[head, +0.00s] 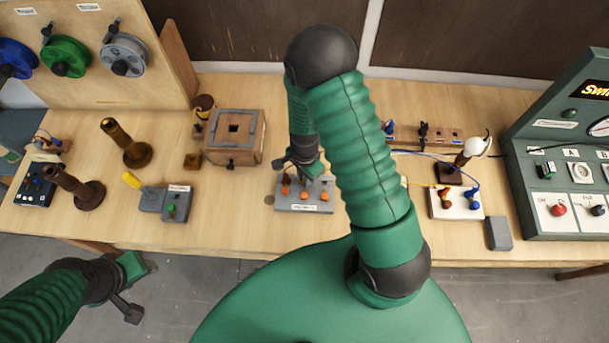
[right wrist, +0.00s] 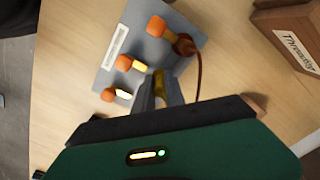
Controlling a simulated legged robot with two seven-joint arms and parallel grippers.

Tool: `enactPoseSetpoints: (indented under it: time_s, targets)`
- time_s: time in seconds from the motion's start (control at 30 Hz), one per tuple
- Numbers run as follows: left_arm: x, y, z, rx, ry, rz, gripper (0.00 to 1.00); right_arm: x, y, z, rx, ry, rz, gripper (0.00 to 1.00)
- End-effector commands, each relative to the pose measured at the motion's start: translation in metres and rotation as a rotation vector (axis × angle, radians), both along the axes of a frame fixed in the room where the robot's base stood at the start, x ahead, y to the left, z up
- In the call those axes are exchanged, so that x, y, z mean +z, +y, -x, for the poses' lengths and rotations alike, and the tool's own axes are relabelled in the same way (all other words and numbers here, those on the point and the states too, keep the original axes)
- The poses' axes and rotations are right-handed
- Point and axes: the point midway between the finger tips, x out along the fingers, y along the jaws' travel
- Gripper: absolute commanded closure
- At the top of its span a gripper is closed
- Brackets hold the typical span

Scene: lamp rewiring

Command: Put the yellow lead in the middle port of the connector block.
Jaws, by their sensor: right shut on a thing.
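The connector block (head: 305,207) is grey with three orange levers and stands at the table's front, partly behind my right arm. In the right wrist view the block (right wrist: 150,48) shows its levers in a slanting row, and a brown lead (right wrist: 197,75) curves to its upper end. My right gripper (right wrist: 160,78) is shut on the yellow lead (right wrist: 158,84), of which a little shows between the fingers. The fingertips are close to the block's edge near the middle lever; whether the lead is inside a port is hidden. My left gripper (head: 135,288) hangs before the table's front edge; its jaw opening is unclear.
A wooden box (head: 234,137) stands left of the block. A lamp board (head: 456,204) with leads and a bulb is to the right, beside a green control panel (head: 560,165). A wooden block labelled Threading (right wrist: 292,42) is at the wrist view's upper right. Brown stands (head: 125,145) are left.

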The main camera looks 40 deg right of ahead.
Motion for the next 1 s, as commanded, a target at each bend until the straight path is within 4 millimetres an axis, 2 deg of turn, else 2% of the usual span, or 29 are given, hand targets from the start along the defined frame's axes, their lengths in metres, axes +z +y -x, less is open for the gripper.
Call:
enactPoseSetpoints:
  time_s: [0.63,0.67,0.83,1.0]
  targets:
    - [-0.0061,0.0,0.0,0.0,0.0,0.0,0.52,-0.0084,0.0,-0.0002,0.0,0.0,0.0,1.0]
    - [-0.0057,0.0,0.0,0.0,0.0,0.0,0.52,-0.008,-0.0001,-0.0002,0.0,0.0,0.0,0.82]
    - [-0.0055,0.0,0.0001,0.0,0.0,0.0,0.52,-0.0078,0.0,-0.0001,0.0,0.0,0.0,0.6]
    - [-0.0054,0.0,0.0,0.0,0.0,0.0,0.52,-0.0079,0.0002,0.0007,0.0,0.001,-0.001,0.6]
